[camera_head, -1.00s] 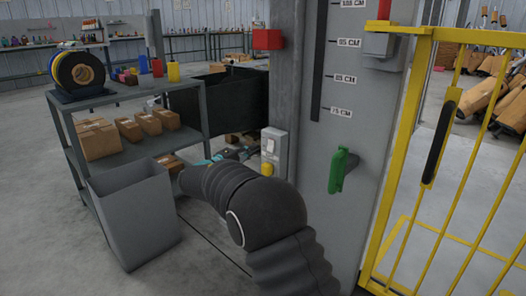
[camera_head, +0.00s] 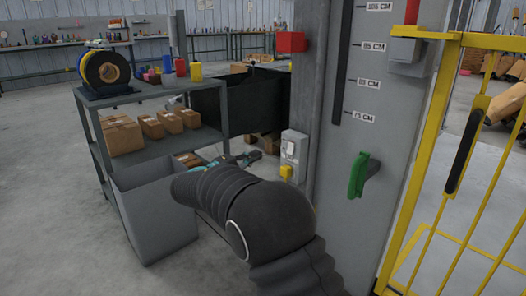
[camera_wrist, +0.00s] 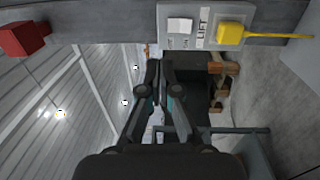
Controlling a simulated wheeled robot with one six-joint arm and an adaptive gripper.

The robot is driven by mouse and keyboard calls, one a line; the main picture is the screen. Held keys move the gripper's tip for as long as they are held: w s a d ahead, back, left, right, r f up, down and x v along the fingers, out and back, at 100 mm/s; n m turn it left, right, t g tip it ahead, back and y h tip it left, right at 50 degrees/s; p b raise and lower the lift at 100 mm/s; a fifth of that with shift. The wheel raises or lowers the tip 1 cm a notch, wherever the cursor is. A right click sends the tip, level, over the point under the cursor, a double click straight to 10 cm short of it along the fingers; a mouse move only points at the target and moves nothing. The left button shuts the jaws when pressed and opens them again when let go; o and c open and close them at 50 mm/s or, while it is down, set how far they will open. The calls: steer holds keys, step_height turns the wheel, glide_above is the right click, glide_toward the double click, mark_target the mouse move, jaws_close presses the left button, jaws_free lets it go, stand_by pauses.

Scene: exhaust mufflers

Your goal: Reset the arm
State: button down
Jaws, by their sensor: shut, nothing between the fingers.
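My arm, in a black ribbed cover, reaches across the lower middle of the head view. My gripper (camera_head: 246,158) shows small beyond it, in front of the dark screen and left of the grey switch box. In the wrist view my gripper (camera_wrist: 153,68) points up the picture with its two fingers close together and nothing between them. The fingers appear apart from the switch box (camera_wrist: 190,28), which has a white switch, a "LIFT" label and a yellow part.
A grey column with a green handle (camera_head: 360,177) and a yellow gate (camera_head: 432,150) stand right of my arm. A grey bin (camera_head: 152,215) and a shelf (camera_head: 150,95) with cardboard boxes stand left. A red box (camera_head: 291,42) is on the post. Floor at far left is clear.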

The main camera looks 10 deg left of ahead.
steer(key=s+d+f+n+g+y, duration=0.1)
steer(key=s+d+f+g+y, duration=0.2)
steer(key=f, duration=0.4)
steer(key=s+d+f+n+g, duration=0.1)
steer(key=s+d+f+g, duration=0.25)
steer(key=s+f, duration=0.2)
steer(key=s+d+r+m+g+y+p, duration=0.35)
steer(key=s+d+g+y, duration=0.2)
steer(key=s+d, duration=0.8)
steer(key=s+d+r+m+t+y+p, duration=0.1)
steer(key=s+d+r+m+p, duration=0.2)
steer(key=s, duration=0.6)
steer(key=s+d+r+m+t+y+p, duration=0.2)
steer(key=s+d+r+m, duration=0.4)
steer(key=s+r, duration=0.3)
steer(key=shift+s+d+r+p, duration=0.2)
steer(key=shift+d+r+p, duration=0.35)
steer(key=shift+d, duration=0.3)
